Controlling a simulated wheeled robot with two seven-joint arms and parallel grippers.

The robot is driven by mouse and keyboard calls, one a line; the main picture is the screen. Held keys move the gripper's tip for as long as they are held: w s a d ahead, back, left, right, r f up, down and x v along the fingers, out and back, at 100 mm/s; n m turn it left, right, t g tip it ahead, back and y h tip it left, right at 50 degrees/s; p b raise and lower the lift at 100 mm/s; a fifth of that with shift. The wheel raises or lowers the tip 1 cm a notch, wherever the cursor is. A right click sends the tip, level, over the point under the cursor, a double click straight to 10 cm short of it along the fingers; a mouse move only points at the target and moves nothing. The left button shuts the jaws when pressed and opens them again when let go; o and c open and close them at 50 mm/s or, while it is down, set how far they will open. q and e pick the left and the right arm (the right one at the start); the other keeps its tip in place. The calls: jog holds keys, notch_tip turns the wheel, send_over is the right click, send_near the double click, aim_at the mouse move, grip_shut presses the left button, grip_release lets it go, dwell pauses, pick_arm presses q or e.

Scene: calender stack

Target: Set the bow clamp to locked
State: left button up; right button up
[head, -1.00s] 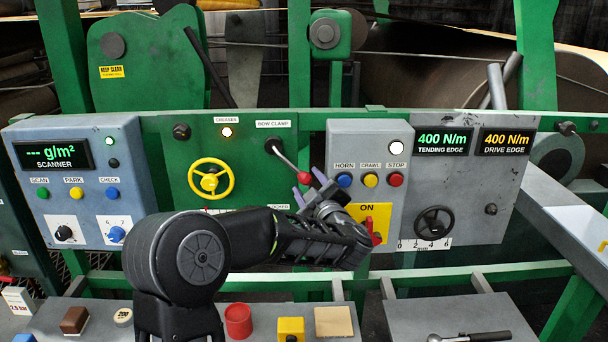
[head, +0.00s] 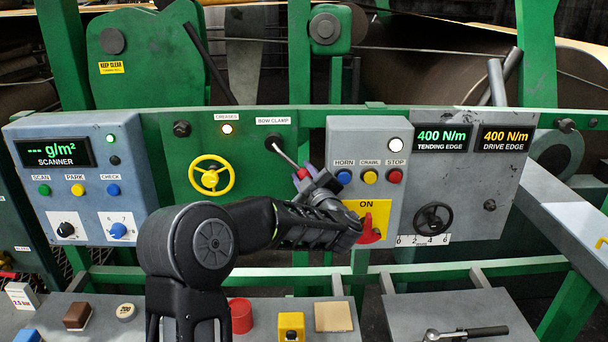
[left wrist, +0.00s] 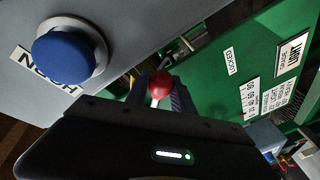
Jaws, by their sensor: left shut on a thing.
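The bow clamp lever (head: 286,156) is a steel rod with a red ball knob (head: 302,174). It comes from a black pivot (head: 275,143) on the green panel under the BOW CLAMP label (head: 273,121) and slants down to the right. My left gripper (head: 304,178) is shut on the red knob. In the left wrist view the knob (left wrist: 160,84) sits between the fingers. The LOCKED label (left wrist: 229,61) shows there on the green panel; in the head view my arm hides it. My right gripper is not in view.
The grey box with HORN (head: 344,177), CRAWL and STOP buttons stands just right of my gripper. A red switch (head: 369,232) on a yellow ON plate is close to my wrist. A yellow handwheel (head: 211,177) is to the left.

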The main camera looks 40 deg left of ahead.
pick_arm(q)
grip_shut()
dwell(0.8)
